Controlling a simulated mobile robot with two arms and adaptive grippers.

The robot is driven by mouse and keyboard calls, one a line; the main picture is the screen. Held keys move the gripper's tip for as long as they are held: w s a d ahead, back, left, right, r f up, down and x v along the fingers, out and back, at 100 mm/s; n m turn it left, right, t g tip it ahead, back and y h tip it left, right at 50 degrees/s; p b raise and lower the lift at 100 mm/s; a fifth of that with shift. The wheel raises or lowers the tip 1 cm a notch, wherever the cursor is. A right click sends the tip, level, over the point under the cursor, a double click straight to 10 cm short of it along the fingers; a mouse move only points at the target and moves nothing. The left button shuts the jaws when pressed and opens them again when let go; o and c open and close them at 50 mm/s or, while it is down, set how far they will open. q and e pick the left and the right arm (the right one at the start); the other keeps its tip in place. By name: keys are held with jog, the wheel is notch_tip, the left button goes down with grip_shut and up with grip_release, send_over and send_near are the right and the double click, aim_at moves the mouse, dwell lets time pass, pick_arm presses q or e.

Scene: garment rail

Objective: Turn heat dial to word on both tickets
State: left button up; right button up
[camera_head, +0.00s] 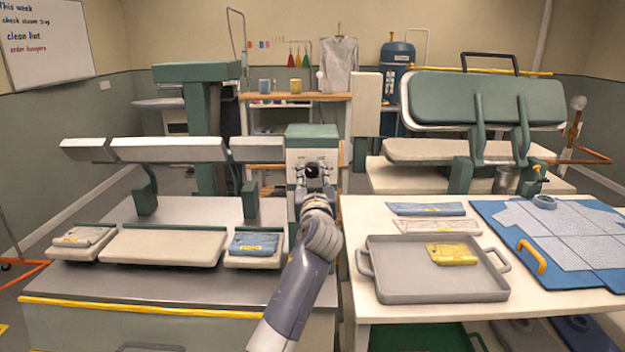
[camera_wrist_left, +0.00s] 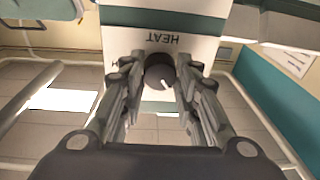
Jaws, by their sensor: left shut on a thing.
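The black heat dial (camera_wrist_left: 160,70) sits on a white panel (camera_wrist_left: 118,50) marked HEAT, which appears upside down in the left wrist view. A pale pointer mark shows on the dial; the setting words are mostly hidden. My left gripper (camera_head: 313,178) is shut on the dial, one finger on each side, as the left wrist view (camera_wrist_left: 160,85) shows. On the press, a beige folded piece (camera_head: 85,236) lies on the left pad and a blue folded piece (camera_head: 253,243) on the right pad. Each bears a small yellow ticket, too small to read. My right gripper is out of view.
A grey tray (camera_head: 430,282) with a yellow folded piece (camera_head: 452,254) stands on the right table. Folded cloths (camera_head: 427,209) lie behind it. A blue mat (camera_head: 500,232) with patterned cloth is at the right. The press's middle pad (camera_head: 163,247) is bare.

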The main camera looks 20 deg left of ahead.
pick_arm(q)
jog(key=m, duration=0.3)
jog(key=shift+a+r, duration=0.1)
jog(key=shift+r, duration=0.3)
jog(key=m+h+p, duration=0.1)
jog(key=m+p, duration=0.1)
jog(key=m, duration=0.2)
jog(key=shift+r+t, duration=0.1)
jog(key=shift+t, duration=0.3)
jog(key=m+p, duration=0.2)
jog(key=m, duration=0.2)
jog(key=shift+a+r+h, duration=0.1)
jog(key=shift+h, duration=0.3)
jog(key=m+p, duration=0.2)
jog(key=m, duration=0.1)
jog(key=m+h+p, duration=0.1)
jog(key=m+p, duration=0.5)
jog(key=m, duration=0.1)
jog(key=shift+a+r, duration=0.1)
jog(key=shift+r, duration=0.05)
jog(key=m+p, duration=0.3)
jog(key=shift+m, duration=0.3)
jog(key=shift+f+m+g+p, duration=0.2)
jog(key=shift+m+g+p, duration=0.1)
jog(key=shift+m+p, duration=0.85)
jog(key=shift+m, duration=0.25)
